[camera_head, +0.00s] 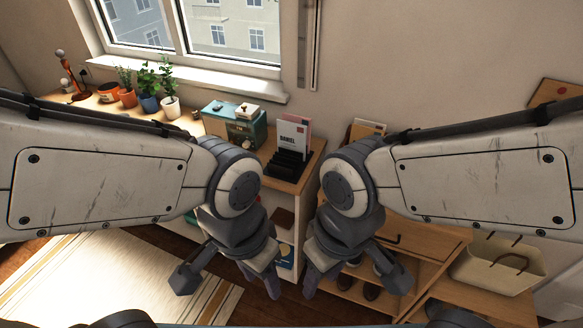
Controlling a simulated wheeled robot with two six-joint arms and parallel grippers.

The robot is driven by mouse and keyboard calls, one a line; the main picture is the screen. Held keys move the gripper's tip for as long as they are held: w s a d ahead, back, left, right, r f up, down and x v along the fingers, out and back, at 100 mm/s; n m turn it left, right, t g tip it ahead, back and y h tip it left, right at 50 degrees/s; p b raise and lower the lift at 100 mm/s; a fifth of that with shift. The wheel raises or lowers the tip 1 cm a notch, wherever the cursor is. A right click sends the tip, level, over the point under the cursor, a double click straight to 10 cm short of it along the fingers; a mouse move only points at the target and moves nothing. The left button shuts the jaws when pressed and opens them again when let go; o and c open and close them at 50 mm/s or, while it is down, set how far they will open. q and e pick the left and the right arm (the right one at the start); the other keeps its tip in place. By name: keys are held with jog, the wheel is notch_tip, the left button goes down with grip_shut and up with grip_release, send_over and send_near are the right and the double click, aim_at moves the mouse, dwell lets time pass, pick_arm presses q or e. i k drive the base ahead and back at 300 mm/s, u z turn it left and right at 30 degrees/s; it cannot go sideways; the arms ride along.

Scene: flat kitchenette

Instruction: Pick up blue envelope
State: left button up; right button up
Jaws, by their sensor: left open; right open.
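I cannot make out a blue envelope. A black letter rack (287,163) on the shelf top holds upright white and red envelopes (293,136); a blue one among them cannot be told. My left gripper (229,281) hangs left of centre with its two fingers apart, empty, in front of the shelf unit. My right gripper (354,281) hangs right of centre, fingers apart and empty, in front of the low shoe cabinet. Both are lower in the picture than the rack and apart from it.
A teal radio (232,127) stands left of the rack, with potted plants (148,88) farther left. A striped rug (110,275) lies on the floor at lower left.

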aim_at(290, 136)
jog(key=z, duration=0.9)
jog(key=k, duration=0.1)
jog(key=u, duration=1.95)
jog(key=i, duration=1.3)
jog(key=z, duration=0.7)
jog(key=i, duration=0.45)
jog(key=z, duration=0.55)
